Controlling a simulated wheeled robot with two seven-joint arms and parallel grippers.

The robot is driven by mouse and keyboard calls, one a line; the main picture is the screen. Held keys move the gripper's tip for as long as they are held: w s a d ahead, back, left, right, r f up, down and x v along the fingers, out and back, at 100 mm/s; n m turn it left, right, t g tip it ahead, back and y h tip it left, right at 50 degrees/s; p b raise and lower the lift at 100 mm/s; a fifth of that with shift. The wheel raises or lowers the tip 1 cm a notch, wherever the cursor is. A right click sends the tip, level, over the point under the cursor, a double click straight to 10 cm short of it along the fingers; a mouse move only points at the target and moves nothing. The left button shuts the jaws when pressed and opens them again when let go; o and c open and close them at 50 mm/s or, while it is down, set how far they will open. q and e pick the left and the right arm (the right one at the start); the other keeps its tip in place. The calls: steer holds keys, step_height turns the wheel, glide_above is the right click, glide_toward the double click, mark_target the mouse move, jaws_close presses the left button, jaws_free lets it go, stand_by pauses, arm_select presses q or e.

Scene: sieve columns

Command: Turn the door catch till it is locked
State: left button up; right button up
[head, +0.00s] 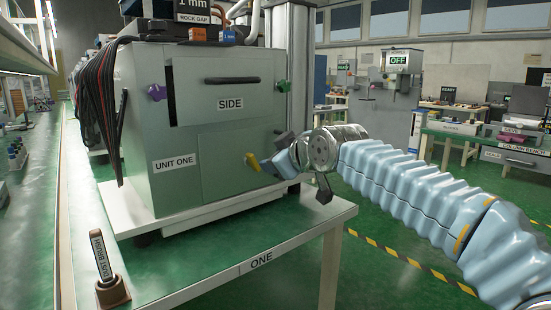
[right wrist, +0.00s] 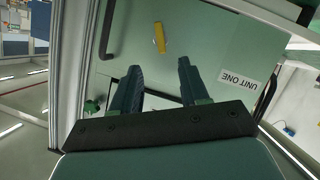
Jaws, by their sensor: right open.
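The door catch (head: 253,162) is a small yellow handle low on the front of the grey-green unit. In the head view it slants, at the right part of the lower door panel (head: 222,160). In the right wrist view the yellow catch (right wrist: 159,37) is a short upright bar ahead of the fingers. My right gripper (head: 283,155) is just right of the catch in the head view. In the right wrist view its two fingers (right wrist: 158,70) are apart with nothing between them, and the catch lies beyond the gap, seemingly untouched. My left gripper is not in view.
The unit stands on a white base on a table labelled ONE (head: 262,262). A brush holder (head: 112,290) stands at the table's front left.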

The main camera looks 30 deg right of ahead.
mark_target(255, 163)
steer(key=p+x, duration=0.1)
steer(key=x, duration=1.1)
steer(key=shift+f, duration=0.1)
steer(key=shift+c, duration=0.2)
jaws_close()
